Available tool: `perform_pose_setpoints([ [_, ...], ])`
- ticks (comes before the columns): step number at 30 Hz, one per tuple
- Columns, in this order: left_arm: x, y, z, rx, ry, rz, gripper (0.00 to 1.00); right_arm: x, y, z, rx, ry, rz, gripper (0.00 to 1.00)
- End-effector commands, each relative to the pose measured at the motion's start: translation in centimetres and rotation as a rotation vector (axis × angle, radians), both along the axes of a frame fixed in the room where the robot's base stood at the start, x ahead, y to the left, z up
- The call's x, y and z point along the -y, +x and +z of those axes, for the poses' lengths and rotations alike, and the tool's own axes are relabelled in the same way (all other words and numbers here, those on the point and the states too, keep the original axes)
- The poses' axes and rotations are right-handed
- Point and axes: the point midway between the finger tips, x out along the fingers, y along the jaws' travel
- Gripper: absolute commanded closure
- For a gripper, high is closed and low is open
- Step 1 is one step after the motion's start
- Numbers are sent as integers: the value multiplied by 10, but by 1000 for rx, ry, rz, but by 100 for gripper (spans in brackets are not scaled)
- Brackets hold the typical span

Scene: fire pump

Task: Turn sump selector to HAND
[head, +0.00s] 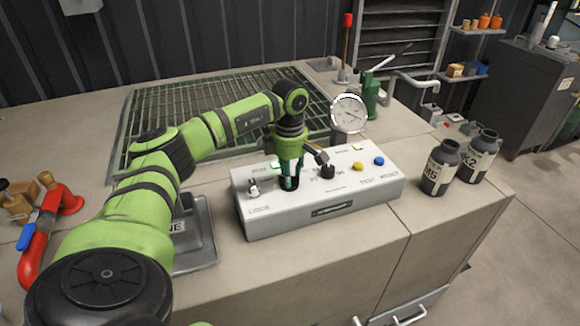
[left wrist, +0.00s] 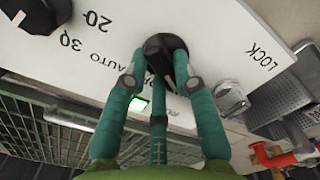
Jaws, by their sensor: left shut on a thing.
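A white control panel (head: 330,207) stands on the counter. My left gripper (head: 289,184) points down at its left half, covering most of the selector there. In the left wrist view, the black selector knob (left wrist: 165,44) sits between the green fingers of my left gripper (left wrist: 160,72), which are shut on it. The word AUTO shows to the left of the knob and LOCK to the right. Fingers hide part of the lettering below, and I cannot read the HAND mark. A pale pointer-like mark shows at the knob's lower side. My right gripper is not in view.
A black dial (head: 327,172) with numbers, a yellow button (head: 358,166) and a blue button (head: 379,160) lie right of the gripper. A metal key switch (head: 254,189) is close on its left. A gauge (head: 348,114) stands behind; dark bottles (head: 440,168) stand right.

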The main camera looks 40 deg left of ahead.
Motion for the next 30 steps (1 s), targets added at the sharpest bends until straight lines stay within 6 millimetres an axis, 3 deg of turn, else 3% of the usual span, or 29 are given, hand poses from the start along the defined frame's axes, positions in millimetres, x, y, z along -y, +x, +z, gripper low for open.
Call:
perform_pose_setpoints([
  [18, 0, 0, -1, -2, -1, 42, 100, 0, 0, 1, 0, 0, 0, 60],
  [19, 0, 0, -1, -2, -1, 42, 61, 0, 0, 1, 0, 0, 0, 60],
  [20, 0, 0, -1, -2, -1, 41, 49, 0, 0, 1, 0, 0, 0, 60],
  [30, 0, 0, 1, 0, 0, 40, 48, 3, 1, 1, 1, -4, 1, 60],
])
